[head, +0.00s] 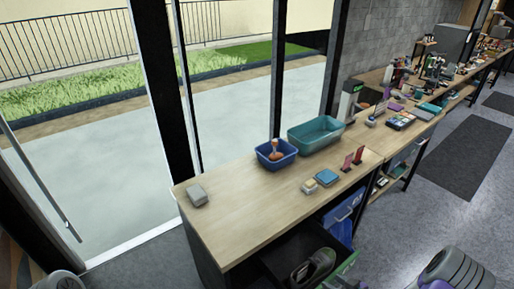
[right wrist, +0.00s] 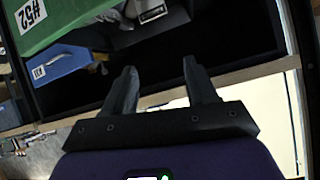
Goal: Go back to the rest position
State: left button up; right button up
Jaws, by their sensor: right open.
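My right gripper (right wrist: 162,80) is open in the right wrist view, its two dark fingers apart with nothing between them. Beyond the fingers is a dark shelf opening. In the head view, parts of my arms show at the lower right and lower left corners. My left gripper is out of view. A grey sneaker (head: 314,267) sits in the lower compartment under the wooden table (head: 240,225), beside a green bin (head: 348,262). A blue tub (head: 270,162) on the table holds an orange and white object.
A teal tub (head: 316,134), a grey block (head: 197,195), a yellowish block (head: 310,186) and a blue block (head: 327,177) are on the table. A blue bin (right wrist: 62,62) and a green bin (right wrist: 60,20) show near my right gripper.

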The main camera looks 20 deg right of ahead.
jog(key=w+a+f+m+g, duration=0.1)
jog(key=a+f+g, duration=0.1)
jog(key=a, duration=0.6)
jog(key=w+a+f+m+g, duration=0.2)
jog(key=a+f, duration=0.1)
jog(key=a, duration=0.4)
jog(key=s+a+f+g+y, duration=0.15)
jog(key=s+a+g, duration=0.45)
jog(key=s+a, duration=0.7)
notch_tip(320, 180, down, 8)
jog(key=w+a+m+b, duration=0.1)
jog(key=a+b, duration=0.1)
jog(key=b, duration=0.6)
jog(key=shift+h, duration=0.35)
